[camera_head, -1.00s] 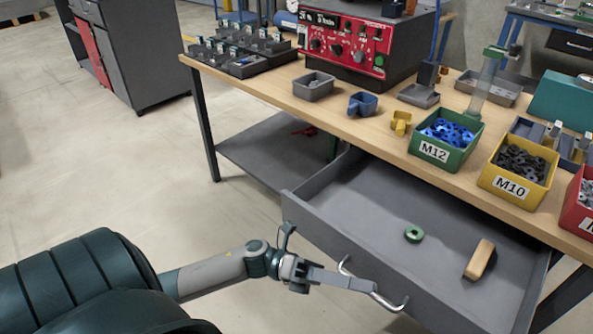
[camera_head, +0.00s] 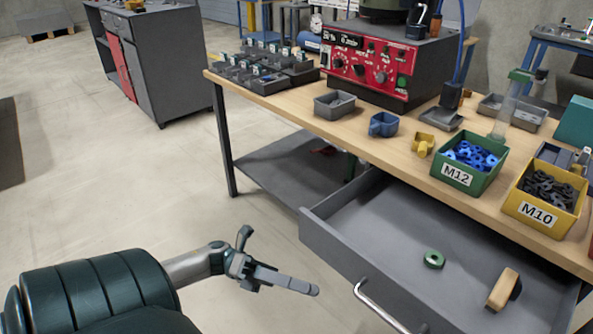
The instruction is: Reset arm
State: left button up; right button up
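My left gripper (camera_head: 290,283) is in the lower middle of the head view, at the end of my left arm. It is apart from the drawer handle (camera_head: 378,305), to the left of it. It is seen side-on, so I cannot tell whether its fingers are apart; nothing shows in them. The grey drawer (camera_head: 375,240) under the workbench stands open. A green ring-shaped part (camera_head: 434,259) and a wooden-handled piece (camera_head: 503,289) lie in it. My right gripper is not in view.
The wooden workbench (camera_head: 318,128) holds a red control box (camera_head: 362,62), a green M12 bin (camera_head: 467,185) and a yellow M10 bin (camera_head: 541,212). A grey cabinet (camera_head: 170,65) stands at the back left. The floor left of the bench is clear.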

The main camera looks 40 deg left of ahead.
pick_arm(q)
jog(key=shift+s+a, duration=0.1)
jog(key=shift+a, duration=0.35)
jog(key=shift+a, duration=0.1)
dwell(0.4)
